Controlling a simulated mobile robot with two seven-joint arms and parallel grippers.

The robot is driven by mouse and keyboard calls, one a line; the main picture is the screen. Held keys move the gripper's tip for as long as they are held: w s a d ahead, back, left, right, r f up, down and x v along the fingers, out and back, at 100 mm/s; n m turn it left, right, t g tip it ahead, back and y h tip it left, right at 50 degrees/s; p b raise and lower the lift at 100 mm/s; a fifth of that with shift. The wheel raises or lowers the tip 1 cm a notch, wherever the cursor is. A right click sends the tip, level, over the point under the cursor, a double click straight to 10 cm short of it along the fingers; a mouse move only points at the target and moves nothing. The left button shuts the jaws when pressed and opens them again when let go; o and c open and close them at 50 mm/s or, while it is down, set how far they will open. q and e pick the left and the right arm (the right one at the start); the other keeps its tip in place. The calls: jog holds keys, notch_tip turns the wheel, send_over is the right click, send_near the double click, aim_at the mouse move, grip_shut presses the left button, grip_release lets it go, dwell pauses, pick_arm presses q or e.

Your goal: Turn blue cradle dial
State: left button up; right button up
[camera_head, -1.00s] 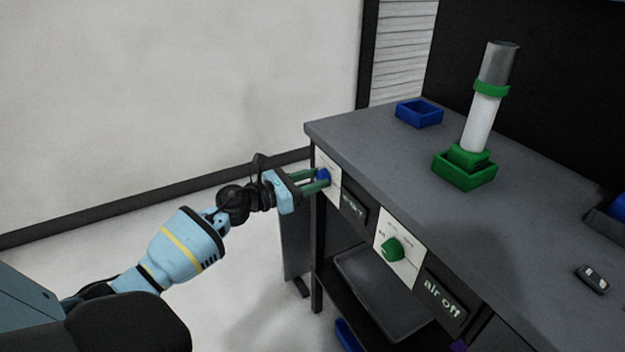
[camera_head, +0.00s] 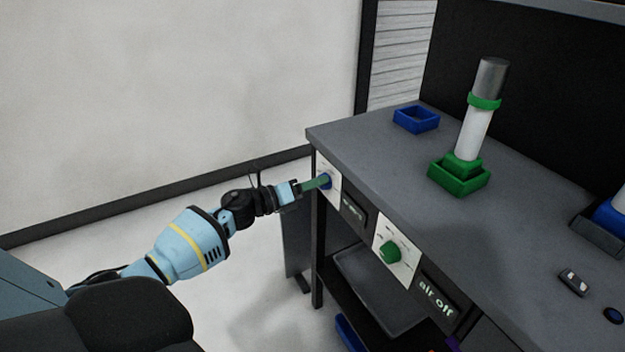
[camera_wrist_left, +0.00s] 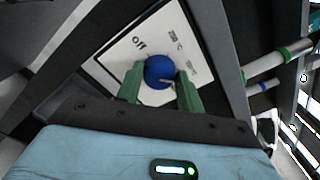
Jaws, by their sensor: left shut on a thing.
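The blue dial (camera_wrist_left: 160,71) sits on a white panel (camera_wrist_left: 112,62) on the front of the workbench. In the head view the blue dial (camera_head: 326,180) shows at the bench's left end, partly hidden by my fingers. My left gripper (camera_head: 322,181) reaches it from the left. In the left wrist view the green fingers of my left gripper (camera_wrist_left: 160,80) lie on both sides of the dial, shut on it. A pale pointer mark shows low on the dial, and "Off" is printed on the panel to its upper left. My right gripper is not in view.
On the bench top (camera_head: 375,150) stand a blue square cradle (camera_head: 416,119) and a green cradle (camera_head: 459,178) holding a white roll (camera_head: 474,132).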

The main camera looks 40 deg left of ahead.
pick_arm(q)
jog(key=n+p, duration=0.2)
jog(key=n, duration=0.7)
jog(key=n+p, duration=0.3)
jog(key=n, duration=0.6)
jog(key=n+p, duration=0.2)
jog(key=n, duration=0.7)
jog(key=shift+d+f+p, duration=0.15)
jog(key=shift+f+p, duration=0.2)
jog(key=shift+n, duration=0.3)
jog(key=o, duration=1)
jog(key=shift+s, duration=0.1)
